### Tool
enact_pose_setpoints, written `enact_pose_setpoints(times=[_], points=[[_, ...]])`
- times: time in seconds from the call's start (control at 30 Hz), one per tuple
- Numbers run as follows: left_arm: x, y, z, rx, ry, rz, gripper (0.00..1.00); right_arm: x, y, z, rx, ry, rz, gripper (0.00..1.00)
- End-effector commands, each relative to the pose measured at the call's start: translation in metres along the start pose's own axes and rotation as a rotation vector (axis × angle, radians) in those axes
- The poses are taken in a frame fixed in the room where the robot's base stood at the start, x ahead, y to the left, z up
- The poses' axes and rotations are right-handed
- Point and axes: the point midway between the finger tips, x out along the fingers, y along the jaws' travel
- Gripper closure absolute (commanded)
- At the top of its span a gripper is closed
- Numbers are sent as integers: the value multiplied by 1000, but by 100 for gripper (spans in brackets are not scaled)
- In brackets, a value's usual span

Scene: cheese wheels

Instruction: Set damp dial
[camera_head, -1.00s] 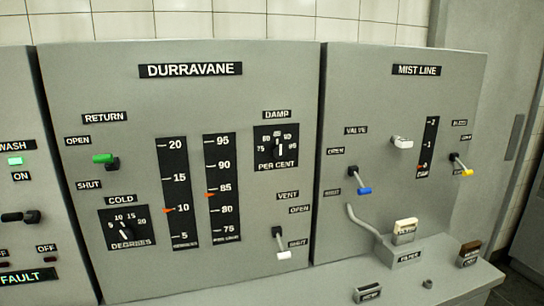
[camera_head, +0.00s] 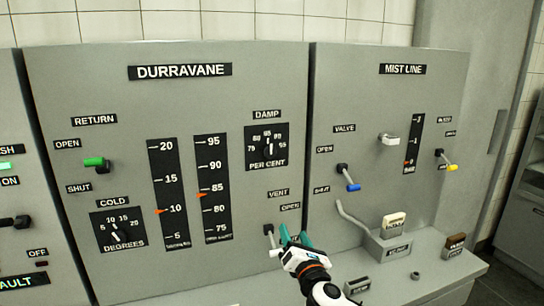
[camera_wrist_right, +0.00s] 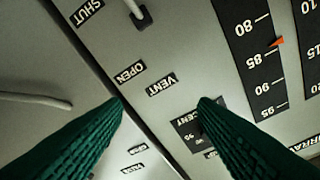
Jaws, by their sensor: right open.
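The damp dial (camera_head: 268,147) is a small black knob on a black plate marked 75 to 95 per cent, at the upper right of the Durravane panel (camera_head: 100,100). Its pointer stands near upright; the exact reading is too small to tell. In the right wrist view the damp plate (camera_wrist_right: 186,138) is upside down and partly hidden behind a finger. My right gripper (camera_head: 293,238) is open and empty, below the dial and beside the vent lever (camera_head: 271,240). Its green fingers (camera_wrist_right: 162,105) show apart in the wrist view. My left gripper is not in view.
The vent lever (camera_wrist_right: 140,14) projects from the panel near my gripper. The Mist Line panel (camera_head: 440,100) at the right has a blue-tipped valve lever (camera_head: 350,181). A ledge with a filter box (camera_head: 393,243) juts out below. The panel between damp dial and vent label is flat.

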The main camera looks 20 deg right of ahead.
Motion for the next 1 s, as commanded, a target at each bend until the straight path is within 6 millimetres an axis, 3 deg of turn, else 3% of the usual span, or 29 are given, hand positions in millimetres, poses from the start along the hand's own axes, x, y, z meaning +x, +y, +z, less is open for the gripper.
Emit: enact_pose_setpoints(times=[0.03, 0.1, 0.23, 0.47, 0.8, 1.0], points=[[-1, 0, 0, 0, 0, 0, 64, 15, -20, -32, -180, 65, -73, 47], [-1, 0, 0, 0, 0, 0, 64, 26, -41, -62, -388, 138, -140, 47], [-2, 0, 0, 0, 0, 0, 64, 35, -63, -93, -627, 224, -200, 47], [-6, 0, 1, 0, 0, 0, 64, 51, -74, -104, -700, 252, -213, 47], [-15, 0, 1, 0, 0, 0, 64, 114, -92, -114, -694, 251, -211, 47], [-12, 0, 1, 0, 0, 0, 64, 140, -99, -116, -694, 250, -212, 47]])
